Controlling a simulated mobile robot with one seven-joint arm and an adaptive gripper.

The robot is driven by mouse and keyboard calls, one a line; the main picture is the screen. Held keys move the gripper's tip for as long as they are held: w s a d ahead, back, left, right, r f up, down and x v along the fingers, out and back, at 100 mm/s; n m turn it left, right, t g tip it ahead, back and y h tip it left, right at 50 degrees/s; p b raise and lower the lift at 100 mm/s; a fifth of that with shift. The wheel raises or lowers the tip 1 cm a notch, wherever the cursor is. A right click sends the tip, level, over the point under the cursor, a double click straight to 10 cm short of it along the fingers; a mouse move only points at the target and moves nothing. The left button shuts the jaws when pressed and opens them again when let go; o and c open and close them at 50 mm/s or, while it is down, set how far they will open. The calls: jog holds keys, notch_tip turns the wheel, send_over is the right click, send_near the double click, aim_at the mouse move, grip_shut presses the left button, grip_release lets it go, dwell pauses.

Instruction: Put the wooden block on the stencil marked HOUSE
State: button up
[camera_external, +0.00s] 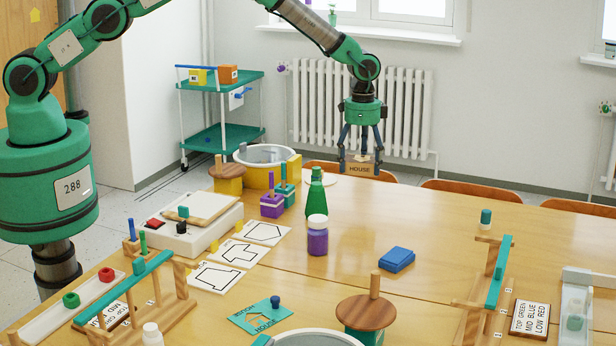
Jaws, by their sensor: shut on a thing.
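My gripper (361,158) hangs over the far edge of the table, pointing down. The stencil marked HOUSE (244,319) is a teal plate lying flat at the near middle of the table. It has a house-shaped outline and a dark blue knob (275,301). My gripper is far behind and to the right of the stencil.
A green bottle (316,195), a purple jar (317,236) and a blue block (396,259) stand between. White outline cards (225,278) lie left. A round wooden-topped stand (366,312) is right of the stencil. Clear table lies right of the blue block.

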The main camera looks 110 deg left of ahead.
dwell(0.3)
jog(key=w+d+r+m, duration=0.1)
jog(key=w+d+m, duration=0.1)
jog(key=d, duration=0.6)
jog(key=w+d+m, duration=0.3)
jog(key=d, duration=0.5)
notch_tip(320, 180, up, 3)
jog(key=m+p, duration=0.2)
jog(key=m, duration=1.3)
send_over(255, 314)
jog(key=shift+r, duration=0.15)
notch_tip(255, 314, down, 6)
jog(key=shift+b, duration=0.45)
jog(key=shift+f, duration=0.2)
jog(key=shift+f, duration=1.8)
